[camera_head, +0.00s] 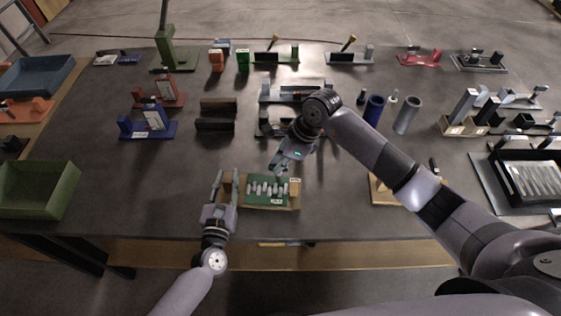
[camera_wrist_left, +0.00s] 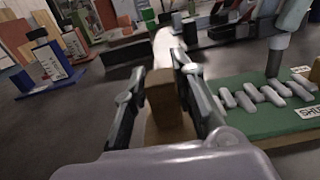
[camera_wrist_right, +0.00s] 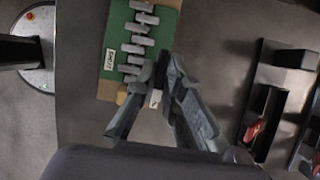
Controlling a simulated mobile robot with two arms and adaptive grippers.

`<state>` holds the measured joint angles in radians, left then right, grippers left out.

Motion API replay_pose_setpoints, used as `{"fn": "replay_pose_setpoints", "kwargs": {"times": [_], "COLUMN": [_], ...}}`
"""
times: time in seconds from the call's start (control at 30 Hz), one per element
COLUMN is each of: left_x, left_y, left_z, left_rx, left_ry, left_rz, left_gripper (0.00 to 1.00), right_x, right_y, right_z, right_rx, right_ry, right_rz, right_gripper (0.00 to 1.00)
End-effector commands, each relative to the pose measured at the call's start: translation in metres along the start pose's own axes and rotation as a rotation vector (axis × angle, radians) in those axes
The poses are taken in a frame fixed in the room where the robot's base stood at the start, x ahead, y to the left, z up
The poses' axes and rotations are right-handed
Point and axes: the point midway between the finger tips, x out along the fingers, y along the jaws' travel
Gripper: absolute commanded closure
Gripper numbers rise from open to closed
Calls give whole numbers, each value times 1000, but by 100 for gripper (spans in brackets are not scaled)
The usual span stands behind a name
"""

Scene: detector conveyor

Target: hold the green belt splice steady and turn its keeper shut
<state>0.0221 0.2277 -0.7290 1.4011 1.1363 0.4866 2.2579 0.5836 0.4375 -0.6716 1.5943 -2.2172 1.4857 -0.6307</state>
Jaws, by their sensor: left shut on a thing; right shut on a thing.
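The green belt splice (camera_head: 267,183) lies flat on a wooden base at the front middle of the table. A row of silver bars (camera_wrist_left: 266,93) crosses its face, and white labels (camera_wrist_right: 109,60) sit on it. My left gripper (camera_head: 226,178) is at the splice's left end, shut on the base's wooden end block (camera_wrist_left: 166,104). My right gripper (camera_head: 279,169) reaches down from behind to the splice's right end. Its fingers (camera_wrist_right: 164,72) close around a small piece there, apparently the keeper, which the fingers mostly hide. I cannot tell its angle.
A green bin (camera_head: 38,190) stands at the left. A brown slotted block (camera_head: 216,115) and a grey fixture (camera_head: 268,122) stand behind the splice. Blue (camera_head: 374,108) and grey (camera_head: 407,114) cylinders stand beyond my right arm. The table's front edge is close; bare tabletop lies left of the splice.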

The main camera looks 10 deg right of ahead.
Motion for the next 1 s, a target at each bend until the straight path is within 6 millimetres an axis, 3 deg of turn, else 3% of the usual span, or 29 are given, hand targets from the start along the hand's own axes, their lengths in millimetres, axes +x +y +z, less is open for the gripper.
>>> {"fn": "replay_pose_setpoints", "kwargs": {"times": [0.57, 1.0], "left_x": [0, -1], "left_y": [0, 0], "left_z": [-1, -1], "left_rx": [5, 4], "left_ry": [2, 2], "left_rz": [-1, -1], "left_gripper": [100, 100], "right_x": [0, 0], "right_y": [0, 1], "right_z": [0, 0], "right_rx": [41, 332], "right_ry": [2, 3], "right_rz": [-21, -142], "right_gripper": [100, 100]}}
